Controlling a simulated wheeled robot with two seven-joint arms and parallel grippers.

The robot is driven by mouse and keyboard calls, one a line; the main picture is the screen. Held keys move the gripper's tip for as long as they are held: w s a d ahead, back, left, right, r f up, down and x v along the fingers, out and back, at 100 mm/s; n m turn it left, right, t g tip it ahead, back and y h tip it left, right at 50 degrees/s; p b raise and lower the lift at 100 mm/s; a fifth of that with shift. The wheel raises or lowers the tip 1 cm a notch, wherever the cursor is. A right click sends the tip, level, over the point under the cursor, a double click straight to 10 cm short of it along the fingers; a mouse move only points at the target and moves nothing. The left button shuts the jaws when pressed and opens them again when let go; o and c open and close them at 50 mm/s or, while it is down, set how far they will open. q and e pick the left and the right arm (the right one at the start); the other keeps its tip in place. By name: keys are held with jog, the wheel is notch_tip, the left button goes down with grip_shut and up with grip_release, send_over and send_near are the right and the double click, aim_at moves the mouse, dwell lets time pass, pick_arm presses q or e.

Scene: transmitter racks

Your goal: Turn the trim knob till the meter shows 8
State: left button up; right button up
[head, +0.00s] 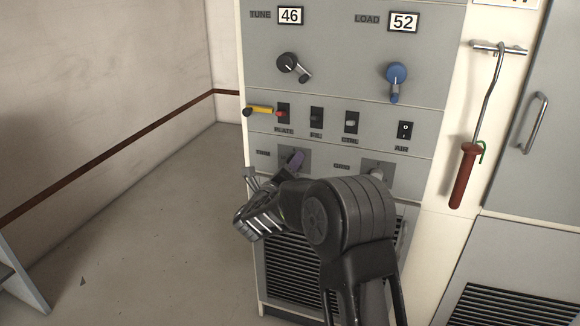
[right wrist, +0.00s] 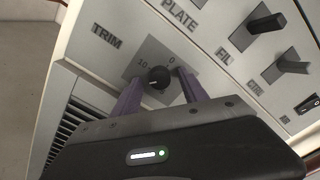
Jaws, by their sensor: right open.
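The trim knob (right wrist: 158,78) is small, round and black with a pale pointer line. It sits on a grey square plate with marks 0 and 10, beside the TRIM label (right wrist: 107,36). In the head view my gripper hides the knob. My right gripper (right wrist: 161,75) is open, with one purple finger on each side of the knob; I cannot tell whether either touches it. In the head view its purple finger (head: 296,160) is in front of the trim plate. My left gripper is not in view. I see no meter marked for trim; the TUNE display (head: 290,16) reads 46 and the LOAD display (head: 403,21) reads 52.
Above are a black crank (head: 289,63), a blue crank (head: 396,73) and a row of switches, including PLATE (head: 283,114) with a yellow-handled item beside it. A red-handled hook (head: 464,175) hangs at right.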

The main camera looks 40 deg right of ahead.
grip_shut()
dwell(0.5)
